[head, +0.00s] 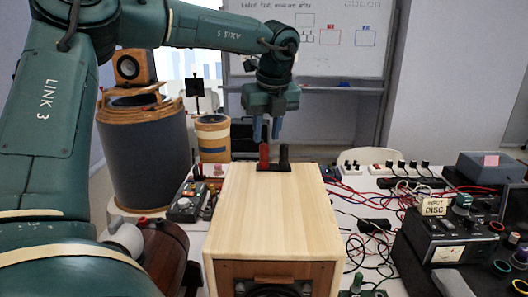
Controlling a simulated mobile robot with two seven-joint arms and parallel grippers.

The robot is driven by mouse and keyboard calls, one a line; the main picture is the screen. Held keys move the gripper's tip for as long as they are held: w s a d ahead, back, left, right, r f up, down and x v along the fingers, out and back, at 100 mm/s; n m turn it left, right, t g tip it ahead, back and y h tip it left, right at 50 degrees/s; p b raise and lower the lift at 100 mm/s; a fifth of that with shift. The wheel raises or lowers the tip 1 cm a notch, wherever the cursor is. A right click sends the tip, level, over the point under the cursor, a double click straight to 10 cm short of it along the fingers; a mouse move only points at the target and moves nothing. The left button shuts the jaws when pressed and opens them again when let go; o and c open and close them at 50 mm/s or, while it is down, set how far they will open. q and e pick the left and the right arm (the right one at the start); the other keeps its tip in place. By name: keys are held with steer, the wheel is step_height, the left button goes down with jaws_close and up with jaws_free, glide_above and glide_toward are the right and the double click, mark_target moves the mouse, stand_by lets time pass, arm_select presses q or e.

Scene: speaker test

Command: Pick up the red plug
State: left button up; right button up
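The red plug (264,154) stands upright in a small black base (273,168) on top of the light wooden speaker box (276,210), at its far edge. A black plug (284,155) stands just to its right in the same base. My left gripper (267,137) points down above the plugs, with its two fingers apart and nothing visible between them. The fingertips are close to the red plug's top; I cannot tell the exact depth between them. My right gripper is not in view.
A multimeter (186,206) lies left of the box. Cables (372,235) and a device with a dial (448,250) crowd the table's right side. A large dark drum (145,155) with a small speaker (128,67) stands at the back left. The box top is otherwise clear.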

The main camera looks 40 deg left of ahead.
mark_target(264, 144)
arm_select(q)
steer(key=p+x, duration=0.1)
steer(key=x, duration=0.3)
steer(key=shift+s+a+f, duration=0.1)
steer(key=shift+s+f, duration=0.05)
steer(key=shift+f, duration=0.25)
jaws_close()
